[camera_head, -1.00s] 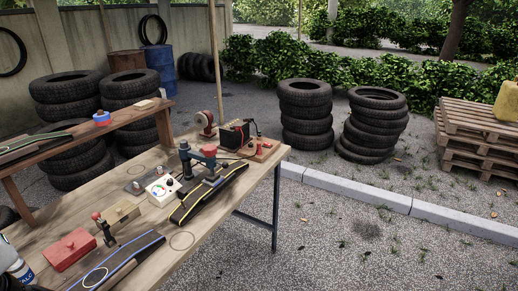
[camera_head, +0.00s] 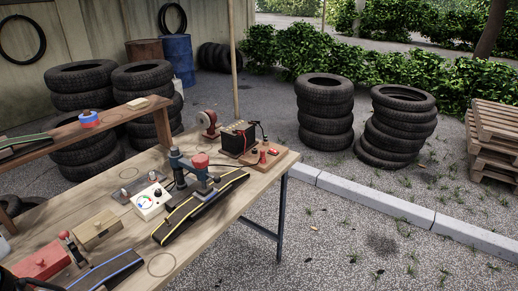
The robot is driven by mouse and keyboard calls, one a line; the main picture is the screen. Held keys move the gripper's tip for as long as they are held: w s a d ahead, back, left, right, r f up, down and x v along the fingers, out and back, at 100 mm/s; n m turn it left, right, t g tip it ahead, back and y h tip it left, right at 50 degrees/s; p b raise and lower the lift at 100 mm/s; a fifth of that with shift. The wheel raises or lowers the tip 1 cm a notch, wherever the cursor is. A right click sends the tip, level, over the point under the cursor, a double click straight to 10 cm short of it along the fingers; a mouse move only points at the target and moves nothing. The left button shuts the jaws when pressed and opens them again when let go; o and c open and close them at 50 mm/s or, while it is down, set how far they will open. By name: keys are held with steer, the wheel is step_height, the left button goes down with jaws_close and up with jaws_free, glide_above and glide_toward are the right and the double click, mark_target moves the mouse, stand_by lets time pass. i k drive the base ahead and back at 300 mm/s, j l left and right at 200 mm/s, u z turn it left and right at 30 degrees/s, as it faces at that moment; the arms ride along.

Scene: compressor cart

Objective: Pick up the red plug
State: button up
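A small red upright piece that looks like the red plug (camera_head: 263,157) stands on a wooden board (camera_head: 281,156) at the far right end of the workbench. It is small in the view, so its exact shape is hard to tell. Other small red and black pieces stand close by.
The workbench (camera_head: 160,262) also carries a blue-grey clamp with a red top (camera_head: 200,162), a white dial box (camera_head: 150,201), black rubber strips, a wooden block (camera_head: 97,229) and a red box (camera_head: 42,262). Tyre stacks (camera_head: 325,112) stand behind. Gravel right of the bench is open.

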mark_target(262, 156)
steer(key=i+l+u, duration=0.15)
steer(key=i+l, duration=0.15)
steer(key=i+l+u, duration=0.15)
steer(key=i+l, duration=0.15)
steer(key=l, duration=0.3)
steer(key=i+l+u, duration=0.25)
steer(key=i+l, duration=0.5)
steer(key=i, duration=0.15)
